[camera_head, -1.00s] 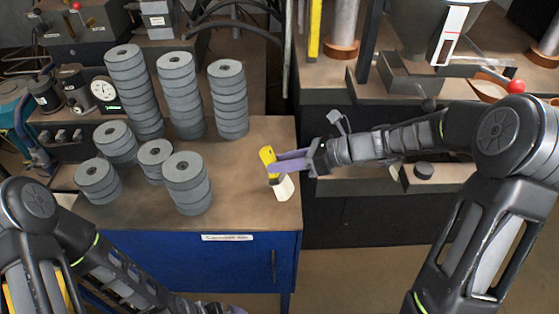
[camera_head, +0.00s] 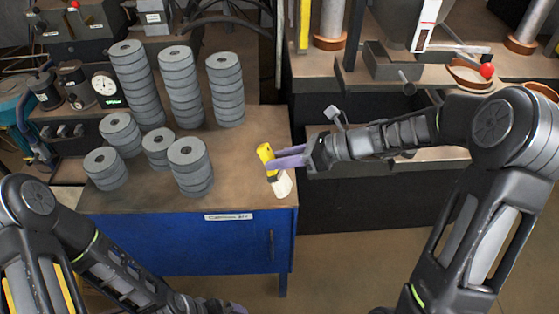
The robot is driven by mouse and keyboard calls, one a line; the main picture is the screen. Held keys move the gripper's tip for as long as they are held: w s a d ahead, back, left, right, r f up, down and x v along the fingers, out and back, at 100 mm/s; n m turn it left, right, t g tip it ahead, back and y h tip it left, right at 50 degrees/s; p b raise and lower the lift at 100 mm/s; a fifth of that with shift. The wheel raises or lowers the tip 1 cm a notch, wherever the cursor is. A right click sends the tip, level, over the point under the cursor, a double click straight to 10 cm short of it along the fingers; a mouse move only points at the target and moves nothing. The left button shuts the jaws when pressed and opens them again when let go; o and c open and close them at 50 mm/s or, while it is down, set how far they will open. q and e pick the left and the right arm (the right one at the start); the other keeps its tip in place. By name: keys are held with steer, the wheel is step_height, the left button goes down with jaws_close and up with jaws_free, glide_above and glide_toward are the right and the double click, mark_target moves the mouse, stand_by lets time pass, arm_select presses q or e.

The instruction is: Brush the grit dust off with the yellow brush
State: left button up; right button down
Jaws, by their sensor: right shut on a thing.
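The yellow brush (camera_head: 264,153) has a yellow handle on top and pale bristles pointing down. My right gripper (camera_head: 275,162) is shut on its handle, near the right edge of the brown bench top (camera_head: 238,190). The bristles are low, at the bench surface; I cannot tell whether they touch it. Grit dust cannot be made out at this size. My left gripper (camera_head: 235,308) shows only as a small part at the bottom edge, and its jaws are hidden.
Several stacks of grey flap discs stand on the bench, including a tall back stack (camera_head: 136,85) and a short front stack (camera_head: 190,166). A dial gauge (camera_head: 105,86) sits at the left. The bench's front middle is clear. A machine with a red knob (camera_head: 487,70) stands at right.

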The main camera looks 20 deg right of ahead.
mark_target(267, 152)
steer(key=shift+w+r+p, duration=0.1)
steer(key=shift+r+p, duration=0.25)
steer(key=shift+r, duration=0.25)
step_height(267, 152, up, 2)
steer(key=shift+r+p, duration=0.2)
steer(key=shift+p, duration=0.85)
steer(key=shift+r+p, duration=0.6)
steer(key=shift+r, duration=0.4)
steer(key=shift+f, duration=0.1)
